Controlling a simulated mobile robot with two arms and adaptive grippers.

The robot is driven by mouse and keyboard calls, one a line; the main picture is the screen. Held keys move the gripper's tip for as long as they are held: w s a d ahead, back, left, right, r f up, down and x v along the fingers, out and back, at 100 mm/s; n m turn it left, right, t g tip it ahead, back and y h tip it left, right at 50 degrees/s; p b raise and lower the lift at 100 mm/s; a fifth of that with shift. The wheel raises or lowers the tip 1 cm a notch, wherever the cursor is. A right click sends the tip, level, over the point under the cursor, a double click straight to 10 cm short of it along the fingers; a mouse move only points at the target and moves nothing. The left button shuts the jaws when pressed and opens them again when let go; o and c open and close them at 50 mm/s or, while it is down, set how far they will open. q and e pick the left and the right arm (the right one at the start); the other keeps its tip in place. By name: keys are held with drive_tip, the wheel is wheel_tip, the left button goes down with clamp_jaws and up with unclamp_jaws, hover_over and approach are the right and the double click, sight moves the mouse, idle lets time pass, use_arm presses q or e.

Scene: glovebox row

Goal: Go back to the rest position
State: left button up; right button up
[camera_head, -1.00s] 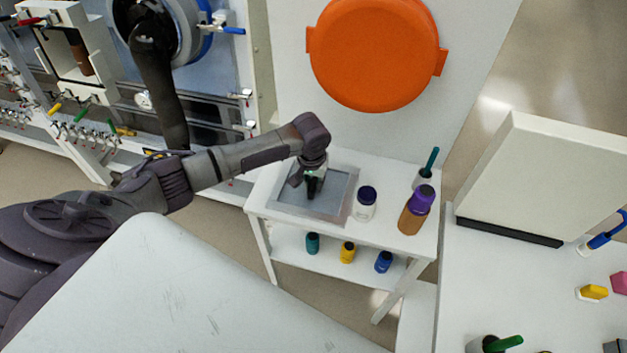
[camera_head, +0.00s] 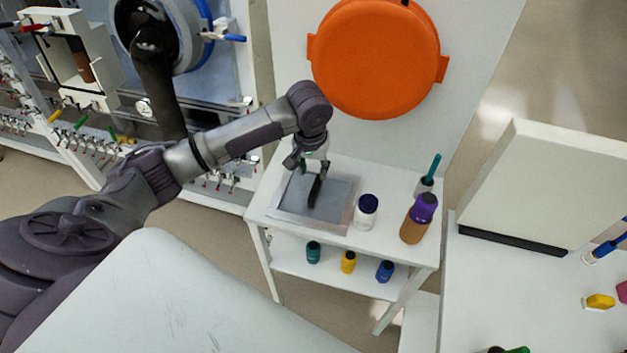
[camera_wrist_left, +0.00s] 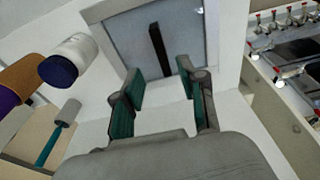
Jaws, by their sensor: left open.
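My left gripper (camera_head: 312,168) is over the back of the small white side table (camera_head: 395,255). It is open and empty, with its two teal-padded fingers apart in the left wrist view (camera_wrist_left: 162,88). A slim black bar (camera_head: 315,190) is on the grey panel of the tray (camera_head: 335,226), just in front of the fingers. It also shows in the left wrist view (camera_wrist_left: 159,50), beyond the fingertips and apart from them. My right gripper is not in view.
A white jar with a dark lid (camera_head: 366,212) and a brown bottle with a purple cap (camera_head: 419,219) stand right of the tray. A teal-handled tool in a holder (camera_head: 429,178) stands behind. Small bottles sit on the lower shelf. An orange round cover (camera_head: 376,60) is behind.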

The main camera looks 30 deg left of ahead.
use_arm(q)
drive_tip(key=shift+s+r, duration=0.1)
drive_tip(key=shift+r, duration=0.85)
